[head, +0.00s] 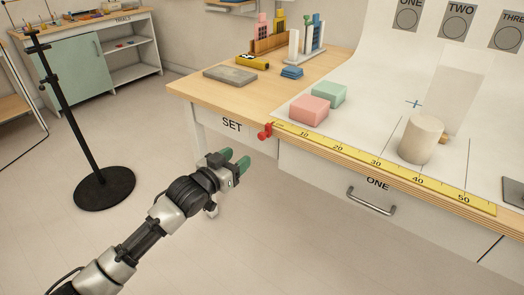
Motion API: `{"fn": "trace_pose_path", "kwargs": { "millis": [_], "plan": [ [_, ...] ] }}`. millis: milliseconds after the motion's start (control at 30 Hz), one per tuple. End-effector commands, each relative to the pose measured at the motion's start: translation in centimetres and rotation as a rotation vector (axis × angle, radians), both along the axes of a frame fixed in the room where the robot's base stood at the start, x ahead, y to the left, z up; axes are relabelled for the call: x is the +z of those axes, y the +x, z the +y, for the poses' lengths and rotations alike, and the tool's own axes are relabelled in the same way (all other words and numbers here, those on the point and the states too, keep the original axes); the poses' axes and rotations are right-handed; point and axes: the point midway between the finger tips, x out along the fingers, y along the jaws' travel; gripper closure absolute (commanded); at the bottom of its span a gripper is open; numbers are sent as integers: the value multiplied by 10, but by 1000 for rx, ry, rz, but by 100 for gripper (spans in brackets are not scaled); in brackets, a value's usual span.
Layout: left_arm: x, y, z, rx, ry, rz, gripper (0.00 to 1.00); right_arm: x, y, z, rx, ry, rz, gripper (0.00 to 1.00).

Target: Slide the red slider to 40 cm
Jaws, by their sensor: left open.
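The red slider (265,131) sits at the left end of the yellow ruler (375,165), just left of the 10 mark. The ruler runs along the table's front edge, with marks 10, 20, 30, 40 and 50 from left to right. The 40 mark lies in front of the cream cylinder (421,139). My left gripper (236,161) is open and empty, with green fingertips. It is in front of the table, a little below and left of the slider, apart from it. My right gripper is not in view.
A pink block (309,109) and a green block (329,94) stand on the white sheet behind the ruler. A drawer handle (371,202) sticks out below the ruler. A black stand (104,188) is on the floor at left. The floor before the table is clear.

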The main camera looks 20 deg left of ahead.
Motion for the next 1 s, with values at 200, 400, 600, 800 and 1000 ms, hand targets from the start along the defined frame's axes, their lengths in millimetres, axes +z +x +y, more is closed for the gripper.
{"fn": "trace_pose_path", "kwargs": {
  "millis": [200,400,600,800,1000],
  "plan": [
    [19,6,-10,-27,-11,-42,48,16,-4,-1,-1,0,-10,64],
    [18,40,-22,-26,-12,-41,48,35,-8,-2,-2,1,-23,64],
    [18,74,-35,-26,-9,-40,48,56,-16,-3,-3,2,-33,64],
    [17,94,-42,-26,-9,-38,48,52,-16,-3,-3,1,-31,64],
    [18,99,-44,-26,-9,-38,48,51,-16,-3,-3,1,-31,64]
  ]
}}
